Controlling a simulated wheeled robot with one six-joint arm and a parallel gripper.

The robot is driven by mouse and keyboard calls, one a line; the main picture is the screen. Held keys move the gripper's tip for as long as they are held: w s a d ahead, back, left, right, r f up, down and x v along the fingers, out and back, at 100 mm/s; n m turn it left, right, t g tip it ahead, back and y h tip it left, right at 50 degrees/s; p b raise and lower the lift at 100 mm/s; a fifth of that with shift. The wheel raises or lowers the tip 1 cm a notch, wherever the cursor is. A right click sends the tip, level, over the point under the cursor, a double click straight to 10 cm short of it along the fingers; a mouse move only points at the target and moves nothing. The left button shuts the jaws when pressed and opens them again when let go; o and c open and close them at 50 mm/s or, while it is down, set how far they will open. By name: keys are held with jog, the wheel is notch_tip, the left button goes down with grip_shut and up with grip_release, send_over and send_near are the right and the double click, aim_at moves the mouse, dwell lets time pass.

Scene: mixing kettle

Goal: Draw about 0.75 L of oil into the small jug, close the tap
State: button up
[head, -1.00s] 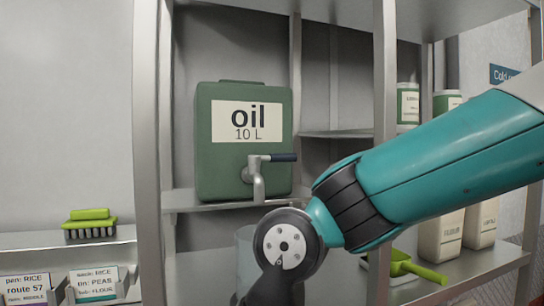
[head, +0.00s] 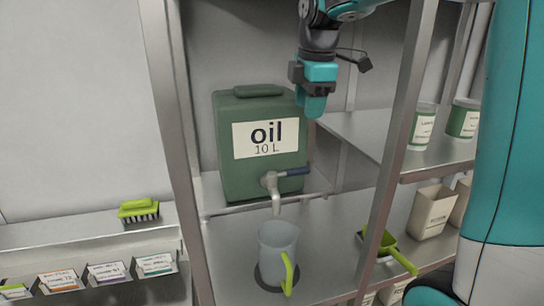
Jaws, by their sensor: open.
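The green oil canister (head: 240,170), labelled "oil 10 L", stands on a small shelf. The small jug (head: 277,246), translucent with a yellow-green handle, stands upright on a dark round spot on the lower shelf, below the spout. No oil stream shows; the jug's contents cannot be made out. My gripper (head: 313,104) hangs above and right of the tap lever, pointing down, apart from it. Its fingers overlap in this view and hold nothing visible.
Shelf posts (head: 392,150) stand left and right of the canister bay. A green scoop (head: 388,250) lies on the lower shelf to the right, near pale bins (head: 432,210). White-green tubs (head: 422,127) stand on the upper right shelf. A green brush (head: 138,209) sits at left.

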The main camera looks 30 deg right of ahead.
aim_at(299, 169)
jog(key=w+f+b, duration=0.1)
jog(key=f+b, duration=0.3)
jog(key=f, duration=0.1)
jog(key=w+f+b, duration=0.1)
jog(key=f+b, duration=0.4)
jog(key=f, duration=0.1)
jog(key=w+d+f+b, duration=0.1)
jog(key=f+b, duration=0.4)
jog(key=f, duration=0.1)
jog(key=shift+w, duration=0.15)
jog(key=shift+r, duration=0.2)
jog(key=shift+f, duration=0.1)
grip_shut()
